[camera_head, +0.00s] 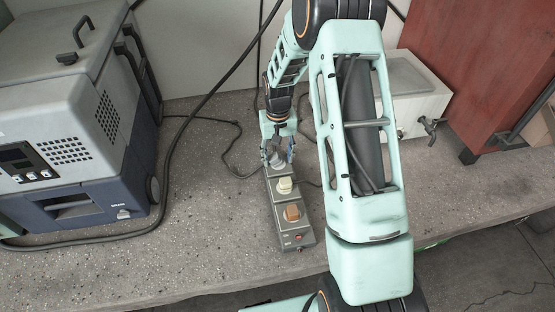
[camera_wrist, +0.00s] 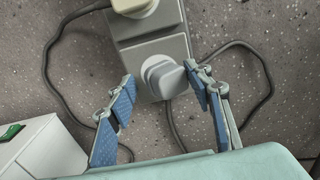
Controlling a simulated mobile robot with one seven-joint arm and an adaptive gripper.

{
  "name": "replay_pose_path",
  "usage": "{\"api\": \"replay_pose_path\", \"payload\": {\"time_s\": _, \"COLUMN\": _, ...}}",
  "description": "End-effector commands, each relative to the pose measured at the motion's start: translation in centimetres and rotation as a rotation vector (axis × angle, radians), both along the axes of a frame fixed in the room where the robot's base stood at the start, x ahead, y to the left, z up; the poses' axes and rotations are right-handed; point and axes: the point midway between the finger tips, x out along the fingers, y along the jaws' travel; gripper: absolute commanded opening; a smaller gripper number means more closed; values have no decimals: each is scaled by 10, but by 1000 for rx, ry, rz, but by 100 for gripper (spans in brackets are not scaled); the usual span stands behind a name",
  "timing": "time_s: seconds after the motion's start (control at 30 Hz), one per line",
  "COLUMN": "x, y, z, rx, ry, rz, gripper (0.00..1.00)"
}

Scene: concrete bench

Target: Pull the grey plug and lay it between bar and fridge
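The grey bar (camera_head: 287,222) lies lengthwise on the bench and carries a brown plug (camera_head: 292,212), a cream plug (camera_head: 285,185) and, at its far end, the grey plug (camera_head: 278,162). In the wrist view the grey plug (camera_wrist: 163,76) sits on the bar (camera_wrist: 152,48), apparently in its socket. My gripper (camera_head: 277,156) is open over the far end of the bar. Its blue-padded fingers (camera_wrist: 162,90) stand either side of the grey plug, the right one close to it, the left one with a gap. The fridge (camera_head: 70,110), grey and dark blue, stands at the left.
Bare bench (camera_head: 215,190) lies between bar and fridge, crossed by a thin dark cable. A thicker black cable (camera_head: 165,185) runs beside the fridge. A white box with a tap (camera_head: 415,100) and a red cabinet (camera_head: 485,60) stand at the right.

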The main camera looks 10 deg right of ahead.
Motion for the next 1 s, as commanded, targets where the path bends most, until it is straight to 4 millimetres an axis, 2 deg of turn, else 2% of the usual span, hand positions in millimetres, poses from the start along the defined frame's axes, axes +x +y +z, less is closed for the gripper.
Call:
{"api": "replay_pose_path", "payload": {"time_s": 0.4, "x": -2, "y": 7, "z": -2, "rx": 0, "ry": 4, "rz": 0, "gripper": 46}}
{"api": "replay_pose_path", "payload": {"time_s": 1.0, "x": -1, "y": 7, "z": -2, "rx": 0, "ry": 3, "rz": 1, "gripper": 46}}
